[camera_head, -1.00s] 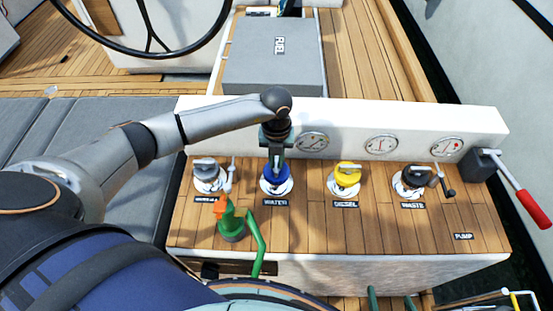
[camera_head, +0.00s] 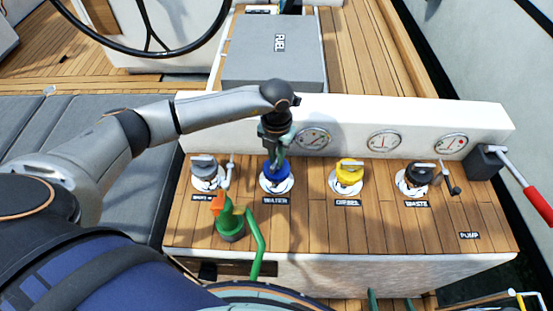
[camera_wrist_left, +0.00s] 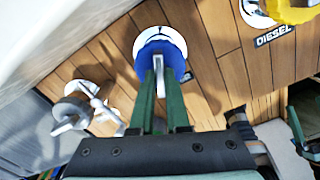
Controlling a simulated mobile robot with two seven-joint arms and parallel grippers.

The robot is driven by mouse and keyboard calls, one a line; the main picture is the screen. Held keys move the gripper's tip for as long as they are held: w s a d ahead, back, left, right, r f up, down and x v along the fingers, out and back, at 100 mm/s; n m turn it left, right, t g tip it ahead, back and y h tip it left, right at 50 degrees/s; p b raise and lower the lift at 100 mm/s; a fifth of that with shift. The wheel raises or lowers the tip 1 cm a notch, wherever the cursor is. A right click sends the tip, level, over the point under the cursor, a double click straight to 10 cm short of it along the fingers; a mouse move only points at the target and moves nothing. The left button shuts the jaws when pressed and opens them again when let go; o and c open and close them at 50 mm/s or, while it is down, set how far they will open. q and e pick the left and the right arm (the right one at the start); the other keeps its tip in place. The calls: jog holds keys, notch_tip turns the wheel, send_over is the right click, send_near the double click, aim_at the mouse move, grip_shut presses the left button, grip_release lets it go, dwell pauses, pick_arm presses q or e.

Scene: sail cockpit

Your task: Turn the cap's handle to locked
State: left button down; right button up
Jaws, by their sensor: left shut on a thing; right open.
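The blue cap (camera_head: 277,181) sits in its white round fitting on the wooden panel, above the WATER label (camera_head: 276,200). My left gripper (camera_head: 277,163) reaches down over it from above. In the left wrist view the green fingers (camera_wrist_left: 160,92) are shut on the cap's pale handle (camera_wrist_left: 158,80), with the blue cap (camera_wrist_left: 160,50) around it. The fingers hide part of the handle, and I cannot read its lock marking.
A grey cap (camera_head: 204,168) stands left of the blue one; a yellow DIESEL cap (camera_head: 348,176) and a dark WASTE cap (camera_head: 417,177) stand right. A red-handled lever (camera_head: 538,204) is at the far right.

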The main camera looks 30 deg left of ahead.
pick_arm(q)
jog(key=m+b, duration=0.4)
jog(key=m, duration=0.2)
jog(key=shift+f+m, duration=0.15)
jog(key=shift+m, duration=0.15)
jog(key=m+b, duration=0.3)
jog(key=m, duration=0.1)
jog(key=shift+m+b, duration=0.3)
jog(key=shift+m, duration=0.6)
jog(key=shift+r+m+b, duration=0.2)
jog(key=shift+m+b, duration=0.2)
jog(key=c, duration=0.9)
grip_release()
